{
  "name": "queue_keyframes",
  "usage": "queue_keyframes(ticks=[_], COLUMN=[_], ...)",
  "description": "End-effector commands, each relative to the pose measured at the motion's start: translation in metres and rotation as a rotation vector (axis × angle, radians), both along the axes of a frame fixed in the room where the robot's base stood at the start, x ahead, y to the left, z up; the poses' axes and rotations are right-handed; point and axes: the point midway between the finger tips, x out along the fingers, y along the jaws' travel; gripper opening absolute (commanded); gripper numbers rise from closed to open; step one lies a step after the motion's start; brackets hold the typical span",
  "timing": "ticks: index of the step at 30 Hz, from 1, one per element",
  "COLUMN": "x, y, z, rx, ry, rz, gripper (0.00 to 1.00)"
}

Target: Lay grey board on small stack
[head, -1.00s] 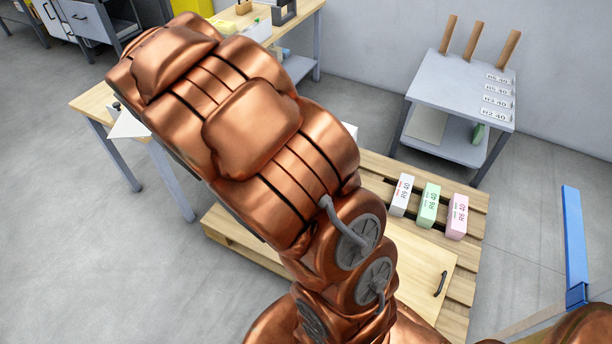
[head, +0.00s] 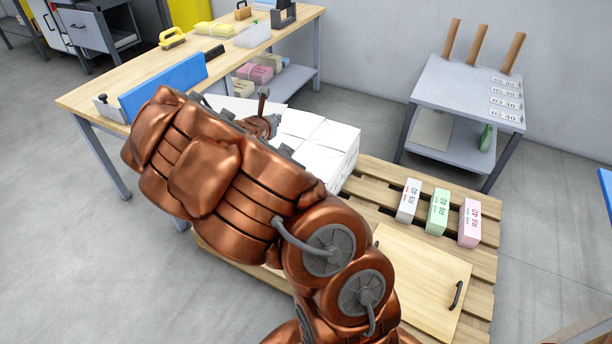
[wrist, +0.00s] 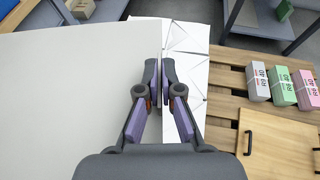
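The grey board (wrist: 75,90) fills the left of the wrist view, flat and pale, its right edge between my fingers. My gripper (wrist: 160,80) is shut on that edge. In the head view the gripper (head: 262,125) is partly hidden by my arm, and a pale sheet (head: 240,106) beyond it appears to be the board. A white paper stack (head: 325,150) stands on the pallet, right of the gripper; it also shows in the wrist view (wrist: 190,75). The board hides the stack's left part, and I cannot tell whether they touch.
The pallet (head: 380,200) carries grey (head: 408,200), green (head: 437,211) and pink (head: 469,222) blocks and a wooden panel (head: 420,275) with a black handle. A workbench (head: 90,95) with a blue bar (head: 165,85) stands behind left. A grey peg table (head: 465,90) stands back right.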

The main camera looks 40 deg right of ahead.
Motion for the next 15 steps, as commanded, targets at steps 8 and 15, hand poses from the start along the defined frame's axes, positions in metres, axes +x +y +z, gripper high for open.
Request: queue_keyframes(ticks=[8,15], x=[-0.012,-0.021], y=[-0.029,-0.05], z=[-0.062,-0.113], rx=[0.0,0.001], ry=[-0.001,0.0], rz=[-0.071,-0.121], gripper=[0.0,0.0])
